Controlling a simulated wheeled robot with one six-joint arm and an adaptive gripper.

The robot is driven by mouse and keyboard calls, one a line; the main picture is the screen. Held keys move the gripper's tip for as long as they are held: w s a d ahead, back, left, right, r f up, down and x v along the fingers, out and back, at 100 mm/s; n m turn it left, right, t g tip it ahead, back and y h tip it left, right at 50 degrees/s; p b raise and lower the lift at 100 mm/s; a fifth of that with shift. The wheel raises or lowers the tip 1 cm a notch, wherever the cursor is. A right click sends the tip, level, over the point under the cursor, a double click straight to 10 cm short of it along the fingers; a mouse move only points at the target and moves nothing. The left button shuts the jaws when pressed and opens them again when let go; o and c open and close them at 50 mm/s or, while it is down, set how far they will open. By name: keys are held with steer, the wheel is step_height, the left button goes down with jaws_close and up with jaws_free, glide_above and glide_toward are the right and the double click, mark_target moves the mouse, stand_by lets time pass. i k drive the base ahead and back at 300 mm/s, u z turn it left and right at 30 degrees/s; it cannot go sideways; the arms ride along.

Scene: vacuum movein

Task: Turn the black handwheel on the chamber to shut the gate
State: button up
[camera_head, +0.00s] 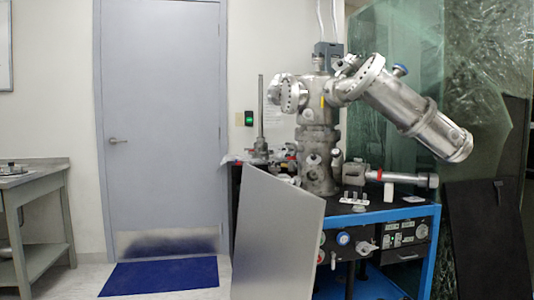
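The steel vacuum chamber (318,140) stands upright on a blue-framed bench at the right of the head view. A thick steel cylinder (425,120) slants down to the right from its top. A horizontal tube (405,179) with a red band lies low on its right side. I cannot make out a black handwheel on the chamber; it is hidden or too small to tell. The gate's state cannot be seen. My gripper is not in view.
A grey flat panel (272,240) stands in front of the bench (395,213) and covers its left part. Gauges (343,239) sit below the bench top. Dark boards (486,240) lean at right. A grey table (32,180) stands left. The floor before the door (161,130) holds a blue mat (160,276).

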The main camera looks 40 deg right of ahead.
mark_target(335, 152)
steer(key=u, duration=0.55)
steer(key=i, duration=1.45)
steer(key=z, duration=2.65)
